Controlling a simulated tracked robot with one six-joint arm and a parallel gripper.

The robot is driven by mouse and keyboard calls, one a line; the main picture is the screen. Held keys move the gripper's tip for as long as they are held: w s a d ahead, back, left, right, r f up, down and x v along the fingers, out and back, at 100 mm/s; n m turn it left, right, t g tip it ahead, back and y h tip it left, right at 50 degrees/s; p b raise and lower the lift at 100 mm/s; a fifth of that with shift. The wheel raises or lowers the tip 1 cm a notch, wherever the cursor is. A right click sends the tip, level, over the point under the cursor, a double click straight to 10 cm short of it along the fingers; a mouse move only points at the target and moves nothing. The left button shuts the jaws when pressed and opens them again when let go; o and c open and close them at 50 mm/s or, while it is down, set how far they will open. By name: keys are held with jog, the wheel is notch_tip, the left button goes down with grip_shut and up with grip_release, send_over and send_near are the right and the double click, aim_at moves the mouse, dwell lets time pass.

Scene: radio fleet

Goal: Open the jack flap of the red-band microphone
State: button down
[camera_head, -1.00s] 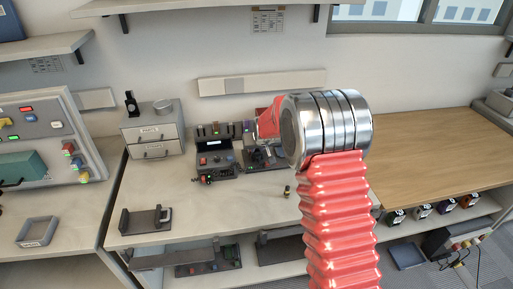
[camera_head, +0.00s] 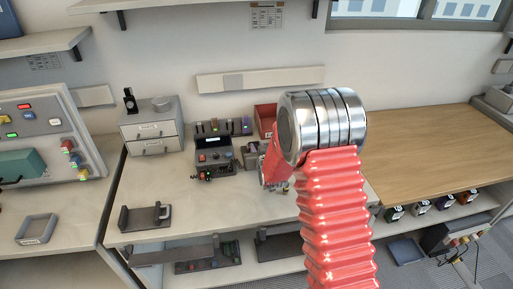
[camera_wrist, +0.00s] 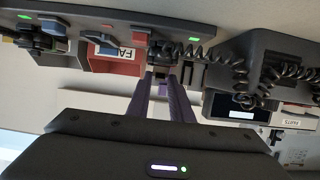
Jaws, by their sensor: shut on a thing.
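My gripper (camera_wrist: 165,88) shows in the wrist view, its two purple fingers closed around a small dark part (camera_wrist: 161,55) at their tips. I cannot tell which part of a microphone or holder this is. In the head view my own red arm hides the fingers. A rack of microphones (camera_head: 215,128) stands at the back of the bench. In the wrist view, which looks upside down, dark microphones hang along a bar (camera_wrist: 52,23) with green lights. I cannot make out the red band or the jack flap.
A dark radio (camera_head: 215,158) stands before the rack; its display (camera_wrist: 235,114) and coiled cords (camera_wrist: 205,58) are close to my fingers. A red bin (camera_head: 265,117) is behind. Drawers (camera_head: 153,135) stand left, and a dark cradle (camera_head: 145,217) lies at front left. The bench's front middle is mostly clear.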

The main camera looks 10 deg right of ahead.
jog(key=shift+s+f+t, duration=0.25)
jog(key=shift+f+t, duration=0.05)
jog(key=shift+t, duration=0.2)
jog(key=shift+s+t, duration=0.1)
jog(key=shift+t, duration=0.2)
jog(key=c, duration=1.8)
grip_release()
jog(key=shift+o, duration=0.2)
jog(key=shift+r, duration=0.1)
jog(key=v, duration=1.3)
jog(key=shift+s, duration=0.35)
